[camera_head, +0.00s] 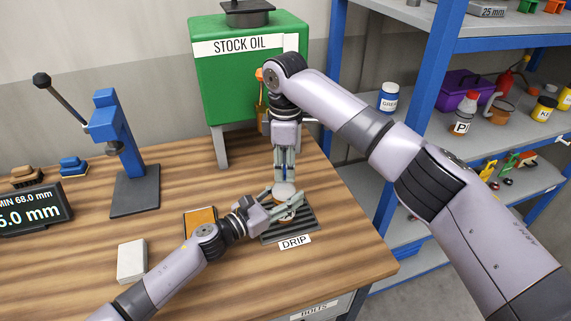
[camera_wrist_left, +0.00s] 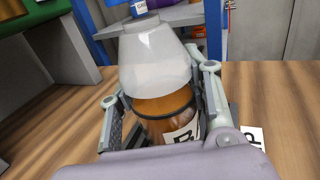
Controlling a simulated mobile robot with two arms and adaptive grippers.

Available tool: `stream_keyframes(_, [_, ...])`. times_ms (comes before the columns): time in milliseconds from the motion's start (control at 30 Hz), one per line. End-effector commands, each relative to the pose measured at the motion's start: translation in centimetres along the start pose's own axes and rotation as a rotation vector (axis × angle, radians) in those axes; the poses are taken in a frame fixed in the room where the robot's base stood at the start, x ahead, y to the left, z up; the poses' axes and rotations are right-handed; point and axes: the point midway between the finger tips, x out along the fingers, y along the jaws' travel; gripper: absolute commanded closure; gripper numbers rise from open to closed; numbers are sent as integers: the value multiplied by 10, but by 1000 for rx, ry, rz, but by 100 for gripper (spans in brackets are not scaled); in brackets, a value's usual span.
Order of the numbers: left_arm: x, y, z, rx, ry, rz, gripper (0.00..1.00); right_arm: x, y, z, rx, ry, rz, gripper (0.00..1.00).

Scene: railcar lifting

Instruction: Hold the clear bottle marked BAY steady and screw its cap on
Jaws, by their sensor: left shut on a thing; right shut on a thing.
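The clear bottle (camera_wrist_left: 155,60) stands upright, amber liquid in its lower part and a pale, empty-looking upper part. Its label shows only a "B"; the rest is hidden. In the head view its pale top (camera_head: 284,188) shows over the ribbed tray marked DRIP (camera_head: 307,222). My left gripper (camera_head: 289,208) is shut around the bottle's lower body; its fingers flank the bottle in the wrist view (camera_wrist_left: 160,105). My right gripper (camera_head: 284,175) points down over the bottle top, shut. The cap between its fingers is too small and hidden to make out.
The green STOCK OIL tank (camera_head: 250,75) stands behind the grippers. A blue press (camera_head: 122,130), an orange-topped pad (camera_head: 200,219) and a pale block (camera_head: 132,261) are on the wooden bench (camera_head: 70,245). Blue shelving (camera_head: 412,90) stands at right. The bench's front left is mostly clear.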

Motion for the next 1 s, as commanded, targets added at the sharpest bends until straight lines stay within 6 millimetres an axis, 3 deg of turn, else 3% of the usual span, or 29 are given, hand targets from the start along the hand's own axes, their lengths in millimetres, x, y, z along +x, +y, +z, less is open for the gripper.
stream_keyframes(767, [0,0,0,0,1,0,100,11,0,0,5,0,0,84])
stream_keyframes(867, [0,0,0,0,1,0,100,12,-1,-1,64,2,-1,84])
stream_keyframes(1000, [0,0,0,0,1,0,100,12,-2,-1,290,3,-3,84])
